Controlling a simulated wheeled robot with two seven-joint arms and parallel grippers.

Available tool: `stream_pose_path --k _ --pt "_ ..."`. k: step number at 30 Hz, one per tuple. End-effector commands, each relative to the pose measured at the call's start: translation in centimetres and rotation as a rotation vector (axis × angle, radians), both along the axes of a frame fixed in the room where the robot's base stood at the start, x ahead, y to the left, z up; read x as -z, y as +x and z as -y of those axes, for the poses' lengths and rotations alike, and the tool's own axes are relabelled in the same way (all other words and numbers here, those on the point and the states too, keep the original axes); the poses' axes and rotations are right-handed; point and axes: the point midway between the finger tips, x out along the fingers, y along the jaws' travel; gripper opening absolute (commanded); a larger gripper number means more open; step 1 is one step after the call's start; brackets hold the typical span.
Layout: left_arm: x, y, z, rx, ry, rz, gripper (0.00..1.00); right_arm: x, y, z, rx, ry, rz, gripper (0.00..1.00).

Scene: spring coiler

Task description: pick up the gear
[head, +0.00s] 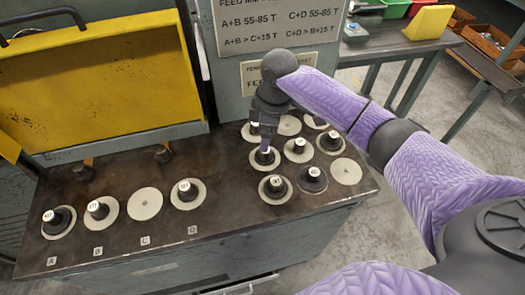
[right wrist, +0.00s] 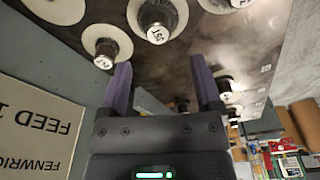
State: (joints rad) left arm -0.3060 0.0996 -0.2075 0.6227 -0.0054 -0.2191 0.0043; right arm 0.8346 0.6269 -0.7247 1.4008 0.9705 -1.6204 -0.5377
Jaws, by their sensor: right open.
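Several gears with dark hubs and white-labelled tops stand on pale round discs on the dark bench. My right gripper (head: 261,140) is over the right-hand cluster, with one gear (head: 265,157) at its fingertips in the head view. In the right wrist view the gripper (right wrist: 160,82) has its two purple fingers apart with nothing between them. A labelled gear (right wrist: 157,33) lies beyond the fingertips, and another gear (right wrist: 105,52) is to its left. I cannot tell which gear is meant. My left gripper is not in view.
Gears also stand at spots A (head: 58,221), B (head: 101,211) and D (head: 187,192); the disc at C (head: 145,203) is bare. A yellow machine cover (head: 100,85) and a sign panel (head: 268,22) stand behind. Neighbouring gears crowd the right cluster.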

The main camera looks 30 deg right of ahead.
Motion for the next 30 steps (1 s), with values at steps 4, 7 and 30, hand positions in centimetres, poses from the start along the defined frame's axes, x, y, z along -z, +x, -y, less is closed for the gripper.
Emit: stream_pose_path --k 4,7,30 --pt "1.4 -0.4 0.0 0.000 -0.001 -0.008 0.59 2.8 0.1 -0.1 0.000 0.001 -0.003 0.82" --pt "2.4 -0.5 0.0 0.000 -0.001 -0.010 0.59 4.9 0.1 0.0 0.002 0.000 -0.004 0.82" --pt "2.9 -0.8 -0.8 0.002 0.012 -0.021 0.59 6.5 0.3 -0.2 0.000 -0.001 0.001 0.00"
